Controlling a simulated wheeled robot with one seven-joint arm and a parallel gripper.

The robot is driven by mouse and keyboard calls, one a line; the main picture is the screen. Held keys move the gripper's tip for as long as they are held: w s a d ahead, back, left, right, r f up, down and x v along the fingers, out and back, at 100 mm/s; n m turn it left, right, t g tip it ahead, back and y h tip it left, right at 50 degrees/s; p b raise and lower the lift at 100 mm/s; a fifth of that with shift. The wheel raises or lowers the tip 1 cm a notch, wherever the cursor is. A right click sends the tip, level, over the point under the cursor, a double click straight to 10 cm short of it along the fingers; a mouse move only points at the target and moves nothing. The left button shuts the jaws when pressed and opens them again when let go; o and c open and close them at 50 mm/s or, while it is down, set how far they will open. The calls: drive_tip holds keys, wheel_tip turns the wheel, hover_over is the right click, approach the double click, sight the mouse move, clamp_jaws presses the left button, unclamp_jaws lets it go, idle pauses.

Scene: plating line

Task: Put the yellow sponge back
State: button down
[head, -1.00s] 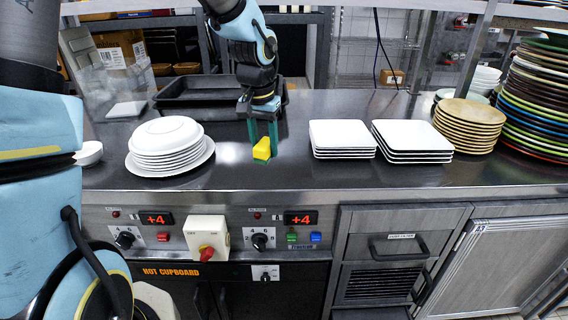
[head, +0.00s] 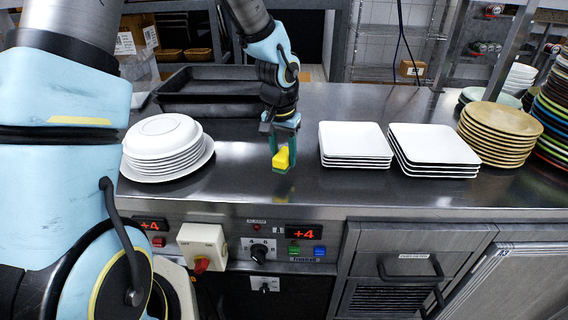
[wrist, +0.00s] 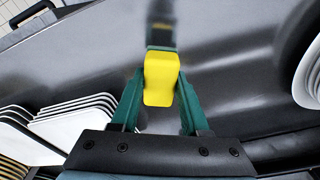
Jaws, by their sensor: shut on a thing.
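The yellow sponge (head: 283,158) has a green lower face. It is between the fingertips of my gripper (head: 282,147), above the steel counter between the round plates and the square plates. In the wrist view the sponge (wrist: 160,80) sits between the two green fingers of my gripper (wrist: 160,100), and the gripper is shut on it. The sponge appears slightly tilted in the head view. Whether its lower edge touches the counter is hard to tell.
A stack of round white plates (head: 163,147) stands left. Two stacks of square white plates (head: 355,145) (head: 434,150) stand right, with tan plates (head: 499,132) beyond. Black trays (head: 205,95) lie behind. The steel counter (head: 240,185) in front is clear.

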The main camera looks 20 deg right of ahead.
sight(283, 166)
drive_tip(key=shift+f, duration=1.75)
drive_tip(key=shift+f, duration=0.2)
drive_tip(key=shift+c, duration=2)
unclamp_jaws()
drive_tip(key=shift+r, duration=0.1)
drive_tip(key=shift+r, duration=0.55)
drive_tip(key=r, duration=0.7)
drive_tip(key=s+a+r+b, duration=0.1)
drive_tip(key=r, duration=0.3)
drive_tip(key=shift+a, duration=0.1)
drive_tip(key=s+a+n, duration=0.1)
drive_tip(key=a+n, duration=0.3)
drive_tip(key=a, duration=1)
drive_tip(key=s+a+f+n, duration=0.1)
drive_tip(key=a+n, duration=0.3)
drive_tip(key=a, duration=1.1)
drive_tip(key=shift+s+f+t+y, duration=0.3)
drive_tip(key=shift+s+y, duration=0.1)
drive_tip(key=shift+s, duration=0.05)
